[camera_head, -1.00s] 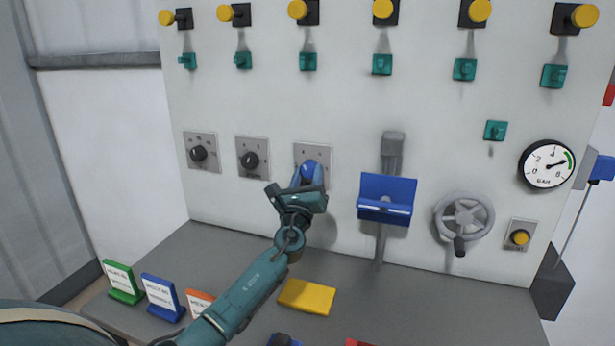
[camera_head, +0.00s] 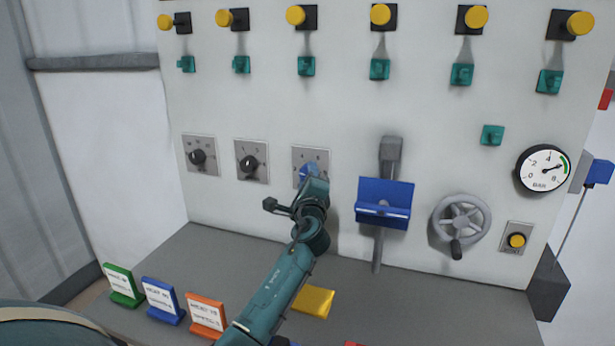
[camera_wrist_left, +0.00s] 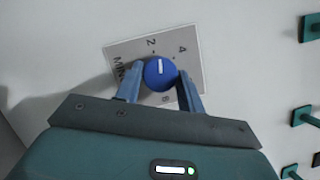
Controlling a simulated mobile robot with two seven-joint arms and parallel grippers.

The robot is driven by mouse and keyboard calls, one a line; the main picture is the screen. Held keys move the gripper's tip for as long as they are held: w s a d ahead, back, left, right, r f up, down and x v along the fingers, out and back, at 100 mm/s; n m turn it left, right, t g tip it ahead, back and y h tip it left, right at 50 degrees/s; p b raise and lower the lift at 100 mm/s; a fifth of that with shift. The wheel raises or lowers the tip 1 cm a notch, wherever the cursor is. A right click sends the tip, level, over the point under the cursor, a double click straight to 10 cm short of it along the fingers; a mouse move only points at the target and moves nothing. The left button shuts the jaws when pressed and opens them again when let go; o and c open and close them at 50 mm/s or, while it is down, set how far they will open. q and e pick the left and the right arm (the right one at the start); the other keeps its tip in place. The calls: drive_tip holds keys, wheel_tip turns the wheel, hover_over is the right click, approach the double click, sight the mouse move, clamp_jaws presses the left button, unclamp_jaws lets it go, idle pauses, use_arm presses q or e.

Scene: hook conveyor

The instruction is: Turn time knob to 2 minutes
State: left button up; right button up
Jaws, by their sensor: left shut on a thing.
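The time knob (camera_wrist_left: 160,76) is round and blue with a white mark, on a light plate (camera_wrist_left: 125,55) printed with numbers and "MIN". In the left wrist view its mark points up, between the 2 and the 4, closer to the 2. In the head view the knob (camera_head: 306,174) is on the third plate (camera_head: 299,153) from the left, partly hidden by my gripper. My left gripper (camera_wrist_left: 158,83) has its blue fingers on either side of the knob and is shut on it. My right gripper is not in view.
Two black knobs (camera_head: 198,156) (camera_head: 248,163) are to the left. Coloured label stands (camera_head: 162,300) and a yellow block (camera_head: 314,301) are on the grey shelf (camera_head: 225,255) below.

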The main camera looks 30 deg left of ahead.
use_arm(q)
drive_tip(key=shift+n+g+p, duration=0.35)
drive_tip(key=shift+n+g, duration=0.05)
drive_tip(key=shift+n, duration=0.7)
drive_tip(key=o, duration=1)
drive_tip(key=shift+c, duration=0.2)
drive_tip(key=shift+s+d, duration=0.1)
drive_tip(key=v, duration=1.3)
drive_tip(key=shift+r+b, duration=0.2)
drive_tip(key=shift+b, duration=0.15)
